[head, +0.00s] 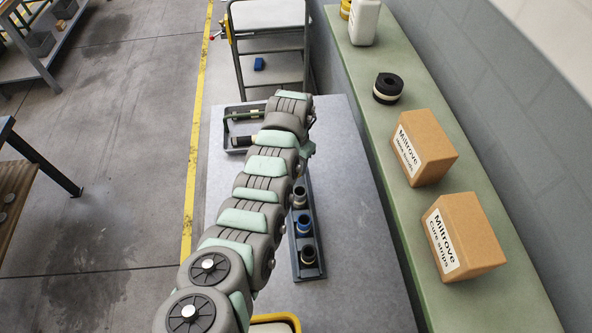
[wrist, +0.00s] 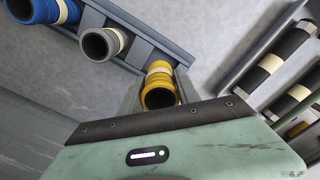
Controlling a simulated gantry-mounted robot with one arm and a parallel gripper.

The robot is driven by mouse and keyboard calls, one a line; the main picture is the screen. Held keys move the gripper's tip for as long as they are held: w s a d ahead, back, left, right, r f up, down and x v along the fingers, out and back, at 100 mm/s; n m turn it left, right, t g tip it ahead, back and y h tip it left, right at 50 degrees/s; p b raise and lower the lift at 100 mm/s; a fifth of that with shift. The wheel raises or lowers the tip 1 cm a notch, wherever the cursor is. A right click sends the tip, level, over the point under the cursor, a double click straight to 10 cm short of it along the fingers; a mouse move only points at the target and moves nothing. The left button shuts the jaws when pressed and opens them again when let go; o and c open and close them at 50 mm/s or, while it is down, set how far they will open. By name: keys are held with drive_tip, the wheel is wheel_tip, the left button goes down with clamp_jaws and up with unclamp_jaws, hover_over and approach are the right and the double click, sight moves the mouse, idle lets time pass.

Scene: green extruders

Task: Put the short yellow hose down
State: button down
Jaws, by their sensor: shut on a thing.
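The short yellow hose (wrist: 159,84) shows in the wrist view, with a pale band and its open end facing the camera. My gripper (wrist: 158,98) is shut on it; the gripper's body hides part of the fingers and the hose's lower part. In the head view my arm hides the yellow hose and most of the gripper; the rack (head: 309,273) shows right of the arm.
A second frame (head: 228,133) holds black, cream-banded hoses (wrist: 288,62). Cartons (head: 465,237) stand on the green shelf at the right. The grey table's right side is clear.

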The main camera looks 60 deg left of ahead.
drive_tip(key=shift+f+b, duration=0.4)
drive_tip(key=shift+f, duration=1.7)
drive_tip(key=shift+f, duration=0.1)
drive_tip(key=c, duration=0.9)
unclamp_jaws()
drive_tip(key=shift+o, duration=0.2)
drive_tip(key=shift+a+r, duration=0.1)
drive_tip(key=shift+r, duration=0.45)
wheel_tip(320, 180, up, 11)
